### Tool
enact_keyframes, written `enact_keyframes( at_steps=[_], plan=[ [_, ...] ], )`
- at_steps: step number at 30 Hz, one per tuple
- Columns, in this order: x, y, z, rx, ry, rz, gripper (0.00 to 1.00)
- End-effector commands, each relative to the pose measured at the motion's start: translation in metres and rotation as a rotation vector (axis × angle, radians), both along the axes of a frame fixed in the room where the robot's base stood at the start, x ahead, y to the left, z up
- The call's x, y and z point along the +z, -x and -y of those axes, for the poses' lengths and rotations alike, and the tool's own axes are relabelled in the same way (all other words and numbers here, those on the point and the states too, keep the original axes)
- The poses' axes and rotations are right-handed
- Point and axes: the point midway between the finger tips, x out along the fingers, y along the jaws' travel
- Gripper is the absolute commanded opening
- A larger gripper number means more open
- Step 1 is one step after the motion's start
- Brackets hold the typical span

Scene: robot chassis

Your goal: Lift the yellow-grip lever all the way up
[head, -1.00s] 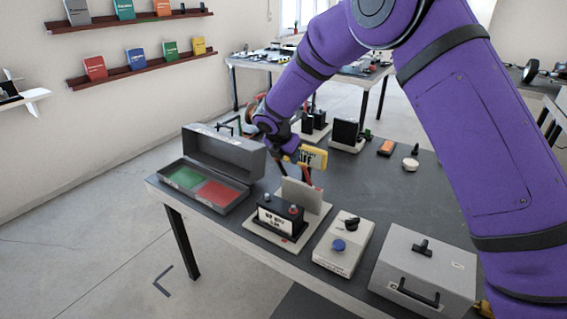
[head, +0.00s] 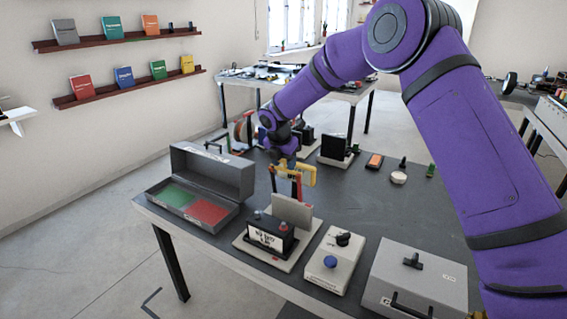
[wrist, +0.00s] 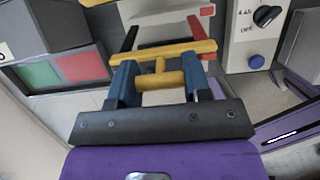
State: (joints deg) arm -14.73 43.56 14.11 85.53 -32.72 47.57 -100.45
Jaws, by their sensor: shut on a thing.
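The lever's yellow grip (head: 296,168) stands up behind the grey panel (head: 291,209) of a small switch unit on the table. Red and dark arms run down from it. My gripper (head: 285,158) is at the grip, reaching in from behind. In the wrist view, my gripper's blue fingers (wrist: 157,82) stand on either side of a short yellow bar (wrist: 160,81) and are shut on it. A longer yellow crossbar (wrist: 165,53) lies just beyond. The panel hides the lever's lower end in the head view.
A grey open case (head: 243,178) with green and red pads stands left of the lever. A beige box (head: 330,262) with a blue knob and a grey lidded box (head: 428,270) are to the right. Black units (head: 338,149) stand behind.

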Motion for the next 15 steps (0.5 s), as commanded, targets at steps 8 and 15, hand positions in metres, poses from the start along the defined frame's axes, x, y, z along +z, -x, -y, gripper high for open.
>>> enact_keyframes(
  at_steps=[8,15],
  plan=[
    [0.0009,-0.0023,0.0021,-0.002,0.002,0.005,0.02],
    [0.0006,-0.0015,0.0015,-0.001,0.001,0.003,0.7]
  ],
)
